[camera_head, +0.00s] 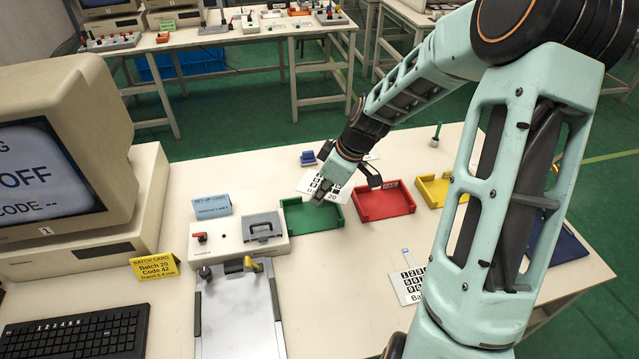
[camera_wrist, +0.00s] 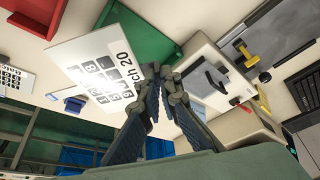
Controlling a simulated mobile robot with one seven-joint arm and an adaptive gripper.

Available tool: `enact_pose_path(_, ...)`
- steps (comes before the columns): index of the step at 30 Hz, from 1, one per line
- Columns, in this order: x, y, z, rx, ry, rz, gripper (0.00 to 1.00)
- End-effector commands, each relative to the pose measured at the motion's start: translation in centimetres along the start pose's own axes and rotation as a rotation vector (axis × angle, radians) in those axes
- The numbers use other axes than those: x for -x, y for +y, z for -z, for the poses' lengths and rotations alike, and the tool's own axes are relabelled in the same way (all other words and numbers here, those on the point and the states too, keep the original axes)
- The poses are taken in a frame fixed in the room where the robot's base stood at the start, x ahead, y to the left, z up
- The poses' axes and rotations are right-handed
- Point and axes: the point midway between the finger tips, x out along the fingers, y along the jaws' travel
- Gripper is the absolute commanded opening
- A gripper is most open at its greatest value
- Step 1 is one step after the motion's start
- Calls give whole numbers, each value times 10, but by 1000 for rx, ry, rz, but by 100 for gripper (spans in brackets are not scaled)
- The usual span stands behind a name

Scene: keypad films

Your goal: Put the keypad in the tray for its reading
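My gripper (camera_head: 325,198) is shut on the near edge of a white keypad (camera_head: 338,191) with black keys. In the wrist view the fingertips (camera_wrist: 163,76) meet at the edge of this keypad (camera_wrist: 82,50), beside the print "ch 20"; the fingers cover part of the print. The keypad appears at the far edge of the green tray (camera_head: 313,224); its height is hard to tell. The green tray also shows in the wrist view (camera_wrist: 150,30). A red tray (camera_head: 383,206) and a yellow tray (camera_head: 430,190) stand to the right. The monitor (camera_head: 40,175) shows "OFF" and "CODE --".
A test fixture (camera_head: 240,240) with a red lever stands left of the green tray. A yellow card (camera_head: 155,267) reads Batch 20, Code 42. Another keypad (camera_head: 408,284) lies at the front, partly behind my arm. A blue stamp-like object (camera_head: 308,158) stands behind the trays.

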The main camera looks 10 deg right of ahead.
Motion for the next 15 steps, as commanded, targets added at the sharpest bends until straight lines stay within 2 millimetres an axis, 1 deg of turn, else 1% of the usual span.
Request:
enact_pose_path(1, 3, 1, 4, 62, 1, 33, 0)
enact_pose_path(6, -8, 2, 1, 299, 1, 130, 0)
enact_pose_path(9, -16, 1, -3, 413, 0, 176, 0)
enact_pose_path(15, -26, -1, -9, 545, 0, 226, 0)
